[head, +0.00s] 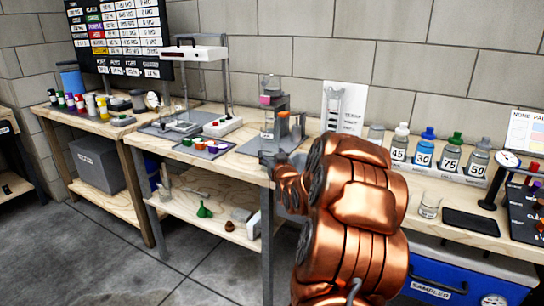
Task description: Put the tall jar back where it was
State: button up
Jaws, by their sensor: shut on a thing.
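The fingers are too small to make out, and I cannot tell whether the jar's base touches the surface below. A dark grey mat (254,147) lies on the bench there.
Numbered bottles (423,148) stand in a row on the right bench, with a black tray (470,221) and a small glass (429,207) in front. Coloured pots on a tray (187,149) sit to the left. A blue cooler (436,270) is under the right bench.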

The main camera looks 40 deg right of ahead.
jog(key=o, duration=1.5)
jog(key=shift+r, duration=0.1)
jog(key=shift+s+a, duration=0.2)
jog(key=shift+s, duration=0.25)
jog(key=b+v, duration=0.7)
jog(key=v, duration=0.4)
